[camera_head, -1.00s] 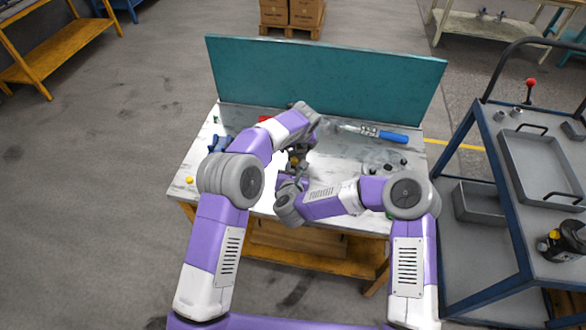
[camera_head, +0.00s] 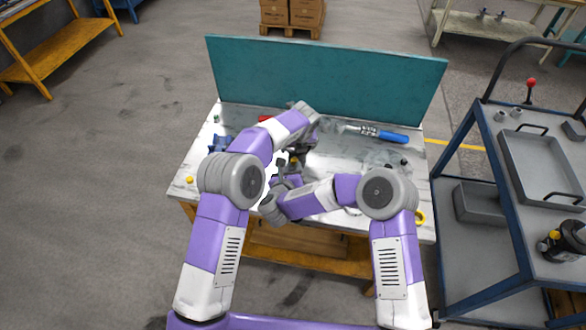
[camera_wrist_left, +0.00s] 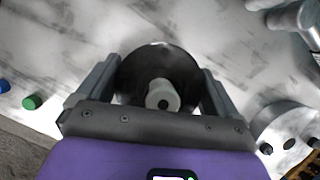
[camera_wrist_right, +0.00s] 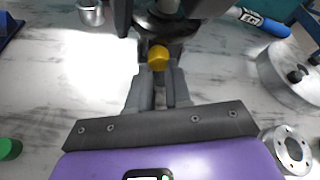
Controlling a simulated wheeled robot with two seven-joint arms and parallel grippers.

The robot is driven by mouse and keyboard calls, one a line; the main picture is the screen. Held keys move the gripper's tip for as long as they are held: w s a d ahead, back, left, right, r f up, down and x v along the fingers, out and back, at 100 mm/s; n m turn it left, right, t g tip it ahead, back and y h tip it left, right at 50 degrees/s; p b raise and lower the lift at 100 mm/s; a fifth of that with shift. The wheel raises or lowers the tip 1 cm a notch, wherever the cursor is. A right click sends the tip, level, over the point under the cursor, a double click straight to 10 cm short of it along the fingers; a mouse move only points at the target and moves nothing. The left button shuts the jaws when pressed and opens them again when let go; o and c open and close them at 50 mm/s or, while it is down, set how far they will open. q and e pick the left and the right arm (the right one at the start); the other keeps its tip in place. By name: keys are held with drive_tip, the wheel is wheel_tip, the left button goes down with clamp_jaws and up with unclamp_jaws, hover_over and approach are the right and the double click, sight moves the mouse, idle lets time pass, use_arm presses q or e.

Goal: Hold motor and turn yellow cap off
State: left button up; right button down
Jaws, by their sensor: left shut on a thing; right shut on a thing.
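The motor is a dark round body with a pale shaft end, seen in the left wrist view (camera_wrist_left: 158,68). My left gripper (camera_wrist_left: 160,82) has a finger on either side of it and is shut on it. In the right wrist view the motor's dark body (camera_wrist_right: 160,22) is at the top, between the left gripper's dark fingers. The yellow cap (camera_wrist_right: 158,55) sticks out below it. My right gripper (camera_wrist_right: 158,78) has its fingers close together, with their tips at the cap, shut on it. In the head view the arms largely hide the motor and cap.
A blue-handled tool (camera_head: 385,135) lies at the table's back right. A yellow ring (camera_head: 420,217) lies at the right edge. Metal round parts (camera_wrist_right: 290,75) and a green cap (camera_wrist_right: 10,148) lie nearby. A teal panel (camera_head: 320,80) stands behind the table; a cart (camera_head: 515,230) is on the right.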

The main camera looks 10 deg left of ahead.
drive_tip(key=shift+n+h, duration=0.6)
drive_tip(key=shift+n, duration=0.3)
drive_tip(key=shift+d+n+t+h, duration=0.1)
drive_tip(key=shift+n+t+h, duration=0.25)
drive_tip(key=shift+n, duration=0.35)
drive_tip(key=c, duration=1.2)
unclamp_jaws()
